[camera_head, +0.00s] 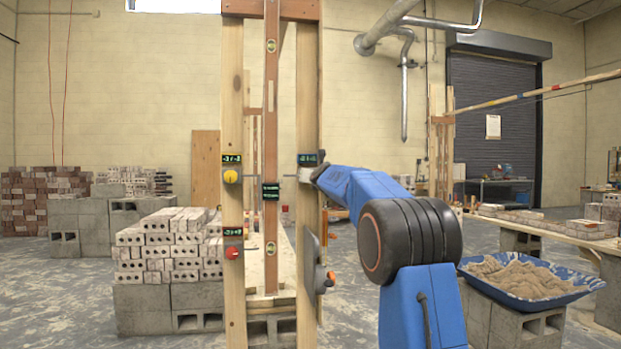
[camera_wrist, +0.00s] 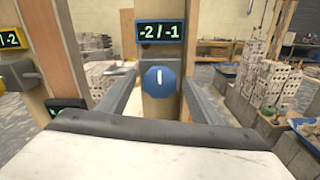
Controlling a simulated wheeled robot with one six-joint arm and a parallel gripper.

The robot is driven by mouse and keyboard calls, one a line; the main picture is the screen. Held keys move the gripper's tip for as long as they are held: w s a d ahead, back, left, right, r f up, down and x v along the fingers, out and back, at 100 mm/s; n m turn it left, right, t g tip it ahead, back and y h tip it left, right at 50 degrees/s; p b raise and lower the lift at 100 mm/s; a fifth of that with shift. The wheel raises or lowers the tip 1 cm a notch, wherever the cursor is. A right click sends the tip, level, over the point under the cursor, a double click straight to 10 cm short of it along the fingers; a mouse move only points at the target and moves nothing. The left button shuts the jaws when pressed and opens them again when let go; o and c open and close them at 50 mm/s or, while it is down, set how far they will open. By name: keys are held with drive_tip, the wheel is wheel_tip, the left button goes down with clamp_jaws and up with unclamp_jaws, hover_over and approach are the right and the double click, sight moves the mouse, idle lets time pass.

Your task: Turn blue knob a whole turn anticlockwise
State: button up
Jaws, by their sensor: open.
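The blue knob (camera_wrist: 159,79) is near the middle of the wrist view, on a wooden post, with its white mark about upright. I see a gap on each side, and no contact is plain. In the head view my gripper (camera_head: 313,172) reaches the right post just under its display (camera_head: 308,159), and the knob is hidden there behind it.
A yellow knob (camera_head: 230,176) and a red knob (camera_head: 232,253) sit on the left post (camera_head: 233,120), each under a display. A level (camera_head: 271,130) stands between the posts. A trowel (camera_head: 316,275) hangs low on the right post. A blue sand tub (camera_head: 525,277) stands right.

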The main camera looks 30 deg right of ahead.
drive_tip(key=shift+c, duration=0.3)
drive_tip(key=c, duration=1)
drive_tip(key=shift+n, duration=0.4)
